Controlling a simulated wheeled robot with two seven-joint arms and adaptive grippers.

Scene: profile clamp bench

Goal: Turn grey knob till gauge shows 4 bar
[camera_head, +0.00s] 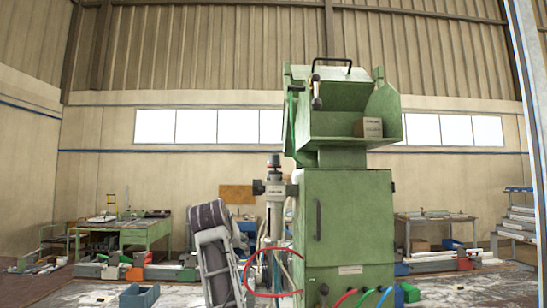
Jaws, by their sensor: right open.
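A pressure regulator (275,205) with a pale metallic body stands just left of the green machine's cabinet. Its grey knob (274,161) is at the top, upright and clear of any gripper. A small dark round part (258,187), which looks like the gauge, sticks out on its left side; its face and reading cannot be made out. My left gripper is not in view.
The green machine (348,225) fills the middle, with a small box (368,127) on its upper shelf. A red hose (249,276) loops beside the regulator. Workbenches stand farther back on both sides.

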